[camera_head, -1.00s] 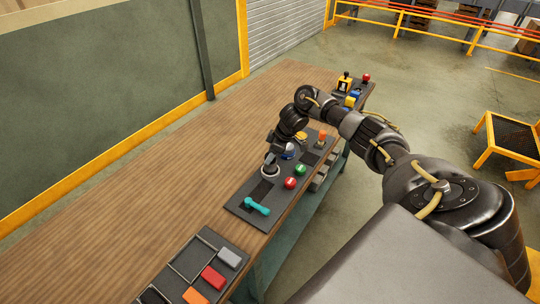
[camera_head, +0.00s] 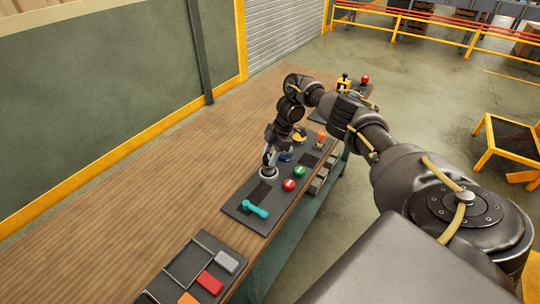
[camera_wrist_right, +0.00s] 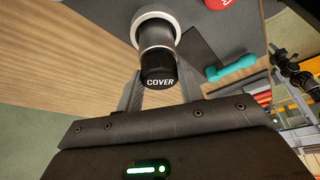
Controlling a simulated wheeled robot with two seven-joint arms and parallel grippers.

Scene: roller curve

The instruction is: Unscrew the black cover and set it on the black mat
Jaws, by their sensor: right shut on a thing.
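The black cover (camera_wrist_right: 158,70), marked "COVER", sits between the fingers of my right gripper (camera_wrist_right: 160,88) in the right wrist view. The gripper is shut on it. The cover is on a dark post in a white ring (camera_wrist_right: 140,28), which also shows in the head view (camera_head: 268,174). In the head view my right gripper (camera_head: 269,158) points down over that ring and hides most of the cover. A flat black square like a mat (camera_wrist_right: 200,46) lies beside the ring; it also shows in the head view (camera_head: 261,191). My left gripper is not in view.
The dark panel (camera_head: 239,207) also carries a teal handle (camera_head: 256,210), a red button (camera_head: 289,185) and a green button (camera_head: 299,171). A tray (camera_head: 205,242) with coloured blocks is nearer. Bare wooden table (camera_head: 180,170) lies to the left.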

